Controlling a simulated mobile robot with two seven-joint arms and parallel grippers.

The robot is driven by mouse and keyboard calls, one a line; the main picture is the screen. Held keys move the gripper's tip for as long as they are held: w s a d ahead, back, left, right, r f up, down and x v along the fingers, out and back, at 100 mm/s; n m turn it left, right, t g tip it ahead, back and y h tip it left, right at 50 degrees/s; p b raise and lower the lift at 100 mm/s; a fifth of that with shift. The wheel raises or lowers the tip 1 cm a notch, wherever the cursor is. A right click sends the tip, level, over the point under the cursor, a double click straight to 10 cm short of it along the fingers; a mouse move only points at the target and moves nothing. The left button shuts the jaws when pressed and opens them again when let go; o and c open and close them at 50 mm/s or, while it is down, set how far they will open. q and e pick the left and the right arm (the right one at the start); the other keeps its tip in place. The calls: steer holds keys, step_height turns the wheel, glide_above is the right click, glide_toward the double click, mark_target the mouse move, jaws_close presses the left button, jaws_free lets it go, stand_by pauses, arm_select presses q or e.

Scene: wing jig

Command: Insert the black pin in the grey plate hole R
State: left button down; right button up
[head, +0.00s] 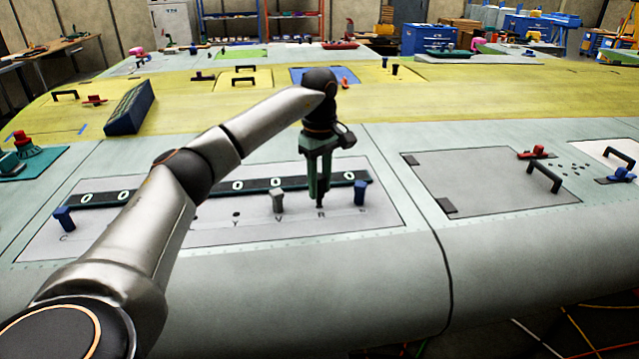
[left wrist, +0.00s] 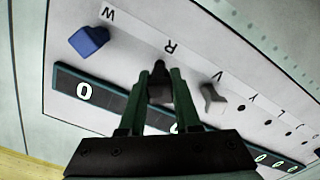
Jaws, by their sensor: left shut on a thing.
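My left gripper (head: 319,192) points down over the pale grey plate (head: 385,213), its fingers shut on the black pin (head: 320,203). In the left wrist view the black pin (left wrist: 159,82) is between the fingertips (left wrist: 160,98), close to the letter R (left wrist: 170,47). The pin looks upright, with its lower end at or just above the plate in the R position. Hole R itself is hidden by the pin and fingers, so I cannot tell whether the tip is inside. My right gripper is not in view.
A grey pin (head: 278,201) stands at V and a blue pin (head: 360,193) at W, close on either side of the gripper. Another blue pin (head: 63,218) stands at the plate's left end. A dark numbered strip (head: 215,190) runs behind the row.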

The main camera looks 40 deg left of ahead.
arm_select(q)
steer(key=shift+f, duration=0.1)
steer(key=shift+f+b, duration=0.45)
steer(key=shift+f, duration=0.8)
steer(key=c, duration=0.5)
jaws_free()
steer(key=shift+c, duration=0.2)
steer(key=shift+r, duration=0.1)
step_height(320, 180, up, 12)
steer(key=shift+r+p, duration=0.2)
steer(key=shift+p, duration=0.25)
step_height(320, 180, up, 7)
